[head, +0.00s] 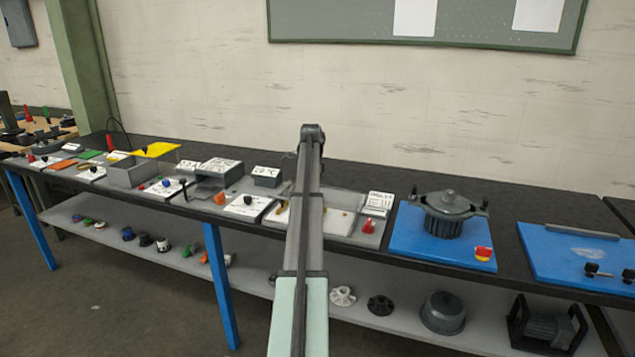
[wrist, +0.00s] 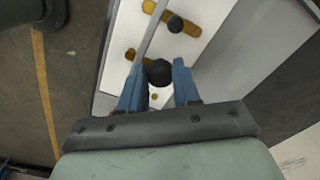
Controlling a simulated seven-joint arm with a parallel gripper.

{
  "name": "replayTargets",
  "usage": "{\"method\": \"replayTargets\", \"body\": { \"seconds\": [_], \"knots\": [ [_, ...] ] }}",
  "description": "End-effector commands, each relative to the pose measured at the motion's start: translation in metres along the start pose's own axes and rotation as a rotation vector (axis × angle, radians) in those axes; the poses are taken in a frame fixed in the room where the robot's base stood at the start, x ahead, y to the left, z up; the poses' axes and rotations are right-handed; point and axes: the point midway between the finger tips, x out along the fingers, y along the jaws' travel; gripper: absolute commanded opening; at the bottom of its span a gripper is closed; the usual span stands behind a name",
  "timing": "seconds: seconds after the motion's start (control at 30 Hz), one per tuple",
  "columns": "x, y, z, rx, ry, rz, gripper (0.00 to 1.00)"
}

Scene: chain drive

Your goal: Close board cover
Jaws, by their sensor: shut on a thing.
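In the wrist view my gripper (wrist: 158,84) has its two blue fingers on either side of a round black knob (wrist: 159,71), and it is shut on this knob. Under and around it lies a white board (wrist: 195,12) with gold-coloured bars (wrist: 158,12) and a second black knob (wrist: 175,24). A thin grey strip (wrist: 152,32) runs slantwise across the board to the held knob. I cannot tell whether this strip is an edge of the cover. In the head view my arm hides the gripper and part of the white board (head: 334,221).
A grey box wall (wrist: 245,45) rises to the right of the board in the wrist view. In the head view a blue board with a dark pot (head: 449,214) stands right of my arm. Grey boxes (head: 220,170) stand left. A lower shelf (head: 255,275) holds loose parts.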

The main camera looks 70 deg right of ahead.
Motion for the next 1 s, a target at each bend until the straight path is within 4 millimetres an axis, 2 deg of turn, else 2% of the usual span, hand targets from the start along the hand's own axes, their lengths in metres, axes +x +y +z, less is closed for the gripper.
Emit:
{"method": "replayTargets", "body": {
  "seconds": [0.03,0.2,0.63,0.67,0.9,1.0],
  "knots": [
    [0.001,0.017,0.01,-0.001,0.0,0.0,0.0],
    [0.001,0.039,0.027,0.0,0.0,0.0,0.0],
    [0.0,0.046,0.034,-0.001,-0.003,0.006,0.0],
    [0.0,0.046,0.034,-0.001,-0.003,0.006,0.34],
    [0.0,0.045,0.033,-0.001,-0.002,0.003,0.57],
    [0.0,0.045,0.033,-0.001,-0.001,0.002,0.58]
  ]
}}
